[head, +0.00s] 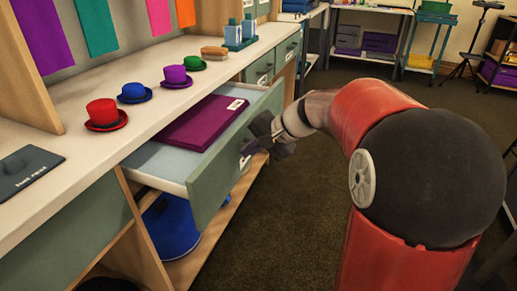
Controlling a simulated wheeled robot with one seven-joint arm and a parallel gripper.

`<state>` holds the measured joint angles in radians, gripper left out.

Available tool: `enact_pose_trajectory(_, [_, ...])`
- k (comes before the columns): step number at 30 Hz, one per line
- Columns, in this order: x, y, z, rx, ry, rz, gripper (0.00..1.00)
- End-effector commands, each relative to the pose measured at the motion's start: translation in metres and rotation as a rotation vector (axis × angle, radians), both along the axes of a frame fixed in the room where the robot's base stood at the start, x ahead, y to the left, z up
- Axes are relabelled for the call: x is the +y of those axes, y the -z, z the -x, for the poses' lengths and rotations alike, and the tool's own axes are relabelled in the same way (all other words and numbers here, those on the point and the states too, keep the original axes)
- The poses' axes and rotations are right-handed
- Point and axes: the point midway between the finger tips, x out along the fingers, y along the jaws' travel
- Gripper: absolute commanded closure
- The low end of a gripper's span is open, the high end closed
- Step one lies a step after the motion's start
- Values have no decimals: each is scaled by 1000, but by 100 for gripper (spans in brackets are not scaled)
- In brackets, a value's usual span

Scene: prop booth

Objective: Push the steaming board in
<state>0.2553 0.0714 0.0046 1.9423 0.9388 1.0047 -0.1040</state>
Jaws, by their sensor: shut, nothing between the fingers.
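The steaming board (158,160) appears to be the pale blue pull-out surface under the counter, pulled out toward the aisle. Its green front panel (217,181) stands clear of the cabinet. A flat purple item (202,122) lies on it, with a small white label near its far end. My gripper (252,145) is shut and empty, at the outer face of the green front panel near its middle. I cannot tell whether the fingers touch the panel. The gripper hides part of a handle there.
The counter (120,85) above holds a red hat (103,113), a blue hat (134,91), a purple hat (175,75), a green hat (192,63), a brush and bottles. A large blue object (172,227) sits on the shelf below. Dark floor (300,210) is clear beside the panel.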

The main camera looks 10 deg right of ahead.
Motion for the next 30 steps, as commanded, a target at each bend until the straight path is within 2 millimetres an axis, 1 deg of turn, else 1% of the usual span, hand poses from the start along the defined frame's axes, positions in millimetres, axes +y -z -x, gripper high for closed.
enact_pose_trajectory(10, [1,0,-1,1,-1,0,100])
enact_pose_trajectory(14, [8,0,-5,1,-2,0,100])
enact_pose_trajectory(17, [19,0,-13,0,-5,0,100])
enact_pose_trajectory(20, [34,0,-23,0,-6,0,100])
enact_pose_trajectory(27, [78,-1,-55,1,-6,-1,100])
enact_pose_trajectory(30, [94,-1,-67,1,-6,-1,100])
